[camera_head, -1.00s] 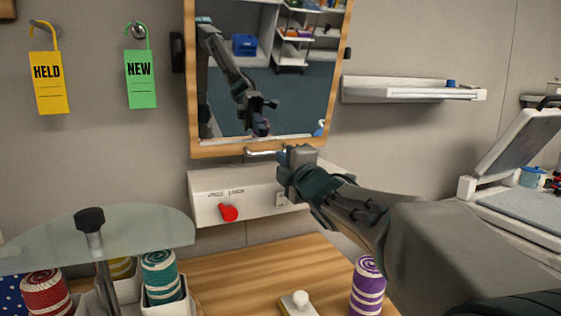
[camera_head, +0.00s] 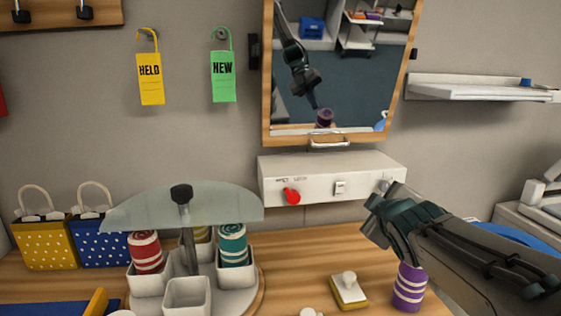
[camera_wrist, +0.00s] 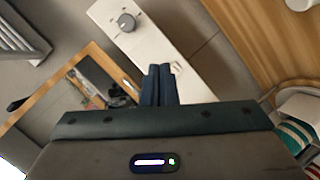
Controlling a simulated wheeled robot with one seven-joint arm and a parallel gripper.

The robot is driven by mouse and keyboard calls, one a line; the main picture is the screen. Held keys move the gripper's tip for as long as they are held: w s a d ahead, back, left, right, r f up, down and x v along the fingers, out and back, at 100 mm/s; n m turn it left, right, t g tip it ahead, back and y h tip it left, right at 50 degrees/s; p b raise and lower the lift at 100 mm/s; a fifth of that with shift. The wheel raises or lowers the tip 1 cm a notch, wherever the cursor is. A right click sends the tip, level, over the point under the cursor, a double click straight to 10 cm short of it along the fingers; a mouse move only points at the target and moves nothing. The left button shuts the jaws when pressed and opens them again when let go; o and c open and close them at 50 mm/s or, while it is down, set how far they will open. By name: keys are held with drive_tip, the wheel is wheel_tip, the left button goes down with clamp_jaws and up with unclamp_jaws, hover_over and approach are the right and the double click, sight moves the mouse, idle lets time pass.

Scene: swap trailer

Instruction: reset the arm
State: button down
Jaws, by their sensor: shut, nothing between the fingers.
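My gripper (camera_head: 385,208) is in front of the right end of the white wall box (camera_head: 310,190), above the wooden counter. In the wrist view its two dark fingers (camera_wrist: 158,72) are together with nothing between them. The arm comes in from the right edge. A purple and white striped roll (camera_head: 408,290) stands on the counter just below the gripper and looks apart from it.
The box carries a red knob (camera_head: 291,196) and a switch (camera_head: 340,187). A framed mirror (camera_head: 268,90) hangs above it. A yellow block with a white knob (camera_head: 348,289) lies on the counter.

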drive_tip(key=s+a+f+m+g+p, duration=0.2)
drive_tip(key=s+m+g+p, duration=0.1)
drive_tip(key=s, duration=0.3)
drive_tip(key=s+a+f+m+g+y+p, duration=0.1)
drive_tip(key=s+a+f+m+g+p, duration=0.1)
drive_tip(key=s, duration=0.5)
drive_tip(key=s+a+f+m+g+p, duration=0.2)
drive_tip(key=s+f+m+g+p, duration=0.1)
drive_tip(key=s+f+m+g, duration=0.1)
drive_tip(key=s+m+g, duration=0.1)
drive_tip(key=s+g, duration=0.1)
drive_tip(key=s, duration=0.1)
drive_tip(key=shift+a+p, duration=0.4)
drive_tip(key=shift+r, duration=0.1)
idle(1.1)
